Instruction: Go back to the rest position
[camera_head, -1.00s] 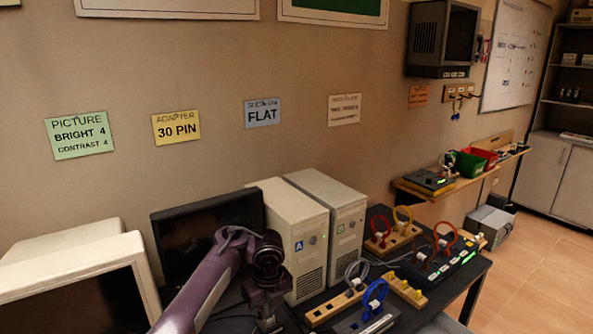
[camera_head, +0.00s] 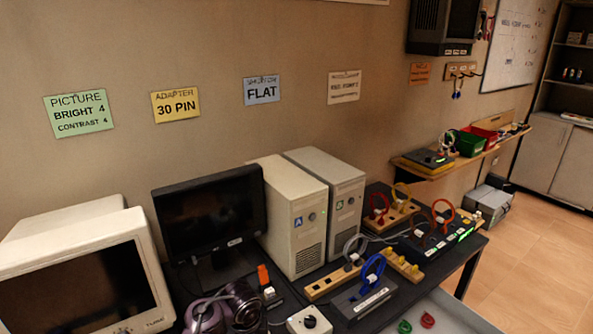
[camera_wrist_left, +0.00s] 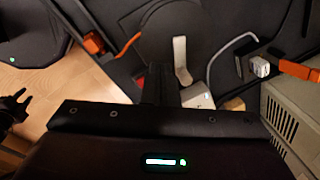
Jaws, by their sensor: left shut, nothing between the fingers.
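My left arm (camera_head: 222,308) shows as purple and dark links at the bottom of the head view, low over the front of the desk. Its fingertips cannot be made out there. In the left wrist view, the dark body of my left gripper crosses the lower part, and its dark fingers (camera_wrist_left: 158,85) are together with nothing between them. A dark pronged shape (camera_wrist_left: 16,104) at the left edge of that view may be my right gripper; I cannot tell its state. The head view does not show my right gripper.
A white monitor (camera_head: 150,255), a black monitor (camera_head: 212,217) and two beige towers (camera_head: 292,240) (camera_head: 345,180) stand on the desk. An orange-red piece (camera_head: 263,275) and a knobbed box (camera_head: 309,322) are close to my left arm. Cable racks (camera_head: 440,240) fill the right side.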

